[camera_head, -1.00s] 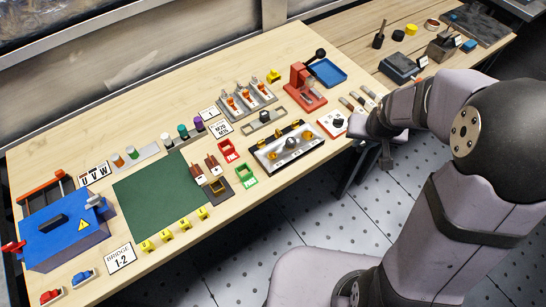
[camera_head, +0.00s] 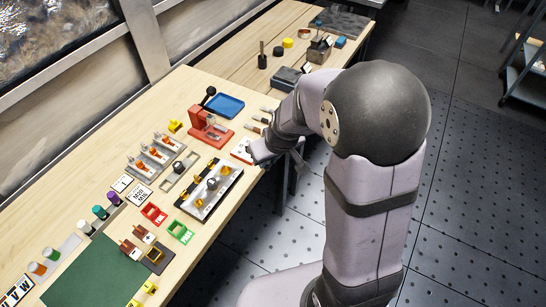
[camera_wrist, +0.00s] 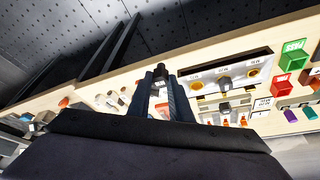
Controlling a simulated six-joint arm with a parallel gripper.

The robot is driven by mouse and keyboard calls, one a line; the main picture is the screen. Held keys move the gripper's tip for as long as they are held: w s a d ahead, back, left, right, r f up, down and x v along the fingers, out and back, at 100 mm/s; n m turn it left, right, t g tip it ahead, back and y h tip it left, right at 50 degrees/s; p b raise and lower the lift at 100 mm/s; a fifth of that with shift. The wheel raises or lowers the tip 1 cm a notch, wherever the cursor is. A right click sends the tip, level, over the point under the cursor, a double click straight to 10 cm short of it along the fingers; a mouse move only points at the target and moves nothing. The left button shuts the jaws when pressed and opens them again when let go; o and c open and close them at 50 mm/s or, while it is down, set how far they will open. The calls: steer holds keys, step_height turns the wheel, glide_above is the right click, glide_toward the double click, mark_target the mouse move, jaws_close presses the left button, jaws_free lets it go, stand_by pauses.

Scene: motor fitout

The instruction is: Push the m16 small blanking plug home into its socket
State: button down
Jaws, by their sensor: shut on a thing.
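My gripper (camera_wrist: 162,88) is shut on a small black plug, taken as the m16 small blanking plug (camera_wrist: 160,72), which shows between the fingertips in the wrist view. In the head view my gripper (camera_head: 297,168) is at the bench's front edge, partly hidden by my arm, and the plug cannot be made out there. A black-framed metal plate (camera_head: 209,188) with brass fittings and a dark central part lies left of my gripper; it also shows in the wrist view (camera_wrist: 225,75). I cannot tell which opening is the m16 socket.
A grey holder with a dark piece (camera_head: 180,168), a red press (camera_head: 210,128), a blue tray (camera_head: 224,105), a red frame (camera_head: 154,214) and a green frame (camera_head: 181,231) stand on the bench. Floor is open in front.

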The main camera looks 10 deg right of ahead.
steer(key=a+r+n+g+y+p, duration=0.1)
steer(key=a+n+g+y+p, duration=0.15)
steer(key=a+n, duration=0.8)
steer(key=r+n+g+p, duration=0.2)
steer(key=n+g, duration=0.1)
steer(key=n, duration=0.5)
glide_above(196, 205)
steer(key=d, duration=0.2)
steer(key=shift+w+a+f+y, duration=0.1)
steer(key=shift+w+a+y, duration=0.15)
steer(key=shift+w+y, duration=0.15)
steer(key=shift+f, duration=0.1)
step_height(196, 205, down, 6)
steer(key=b, duration=0.6)
steer(key=shift+r, duration=0.2)
steer(key=shift+b, duration=1.05)
stand_by(0.4)
steer(key=shift+f+b, duration=1.6)
steer(key=shift+b, duration=0.2)
